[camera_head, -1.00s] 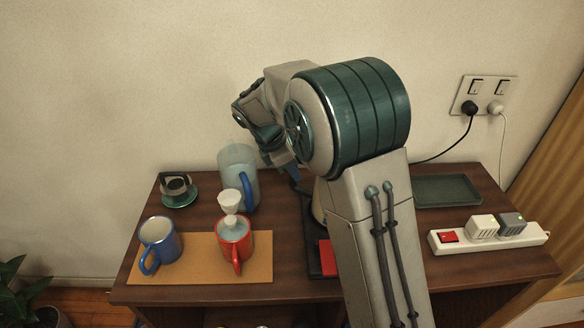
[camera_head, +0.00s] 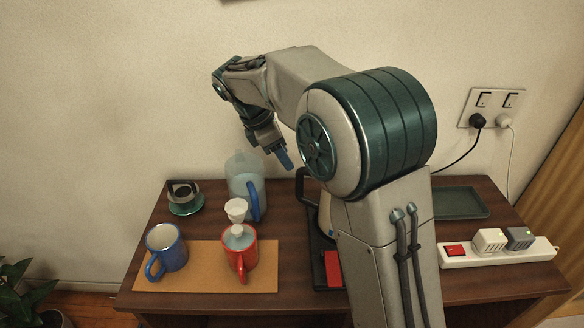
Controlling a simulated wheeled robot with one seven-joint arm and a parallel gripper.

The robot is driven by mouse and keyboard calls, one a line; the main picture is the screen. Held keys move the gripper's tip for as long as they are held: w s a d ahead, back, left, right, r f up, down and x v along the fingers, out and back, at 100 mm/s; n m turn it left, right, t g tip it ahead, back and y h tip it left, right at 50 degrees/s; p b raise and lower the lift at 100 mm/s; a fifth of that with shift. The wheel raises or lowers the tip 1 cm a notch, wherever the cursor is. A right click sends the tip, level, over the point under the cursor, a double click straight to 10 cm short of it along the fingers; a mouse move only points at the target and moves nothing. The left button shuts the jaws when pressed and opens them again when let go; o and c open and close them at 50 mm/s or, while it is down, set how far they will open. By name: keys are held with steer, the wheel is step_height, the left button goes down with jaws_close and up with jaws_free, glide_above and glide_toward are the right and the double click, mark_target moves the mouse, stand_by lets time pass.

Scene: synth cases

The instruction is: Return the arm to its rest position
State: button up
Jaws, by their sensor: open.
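My gripper (camera_head: 279,155) hangs in the air above the table, pointing down and to the right, behind and above the clear pitcher with a blue handle (camera_head: 245,180). Its blue fingertips show and I see nothing between them; it is open. My arm reaches up from the lower right, bends at the large green joint and runs left to the wrist. It hides part of the table's middle and most of a dark appliance (camera_head: 327,270) with a red part.

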steer(key=s+d+r+m+y, duration=0.3)
steer(key=s+d+m, duration=0.8)
steer(key=s, duration=0.1)
steer(key=s+d+f+m+y, duration=0.1)
steer(key=s+d+f+m, duration=0.1)
steer(key=s+m, duration=0.3)
steer(key=s+d+f+m+t, duration=0.1)
steer(key=s+d+f+m, duration=0.1)
steer(key=s+m, duration=0.3)
steer(key=shift+s+d+f+t+y, duration=0.35)
steer(key=shift+s+f, duration=0.55)
steer(key=shift+s, duration=0.35)
